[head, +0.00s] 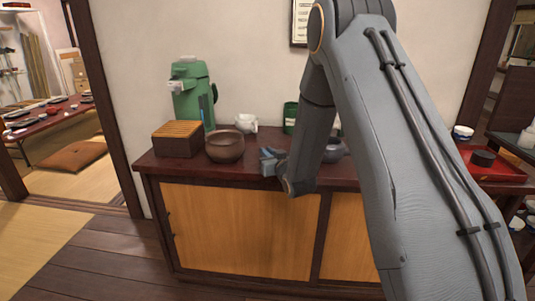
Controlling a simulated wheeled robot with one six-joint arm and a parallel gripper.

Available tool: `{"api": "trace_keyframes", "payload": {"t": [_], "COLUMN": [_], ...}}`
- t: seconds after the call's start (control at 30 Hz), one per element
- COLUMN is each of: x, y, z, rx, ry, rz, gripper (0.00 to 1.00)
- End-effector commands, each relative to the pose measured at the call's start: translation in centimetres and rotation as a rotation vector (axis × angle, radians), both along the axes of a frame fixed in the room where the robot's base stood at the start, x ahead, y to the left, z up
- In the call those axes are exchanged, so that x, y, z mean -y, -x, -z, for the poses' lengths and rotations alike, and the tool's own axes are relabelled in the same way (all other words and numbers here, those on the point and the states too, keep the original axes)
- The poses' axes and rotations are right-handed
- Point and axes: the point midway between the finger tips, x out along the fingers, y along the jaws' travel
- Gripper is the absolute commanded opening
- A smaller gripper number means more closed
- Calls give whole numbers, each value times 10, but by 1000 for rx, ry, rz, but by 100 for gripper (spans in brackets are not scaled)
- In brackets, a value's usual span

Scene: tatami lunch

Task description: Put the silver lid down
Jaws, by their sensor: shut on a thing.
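My gripper (269,160) is at the front of the dark wooden cabinet top, just right of a brown round bowl (225,146). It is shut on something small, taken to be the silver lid. I cannot make out the lid's shape, as the fingers and my arm hide it. I cannot tell whether it touches the cabinet top (238,172).
On the cabinet stand a green air pot (190,95), a slatted wooden box (178,139), a white cup (246,123), a green canister (290,117) and a dark pot (334,149) partly behind my arm. A red tray (497,172) is at right.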

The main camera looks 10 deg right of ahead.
Motion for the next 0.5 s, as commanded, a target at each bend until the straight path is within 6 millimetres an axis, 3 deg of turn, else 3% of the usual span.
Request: {"api": "trace_keyframes", "payload": {"t": [0.2, 0.23, 0.3, 0.5], "x": [0, 0, 0, 0], "y": [0, 0, 0, 0], "z": [4, 3, 3, 3], "rx": [-1, 0, -1, -1], "ry": [0, 0, 0, 0], "rz": [0, 0, 0, 0], "gripper": [0, 17, 29, 30]}}
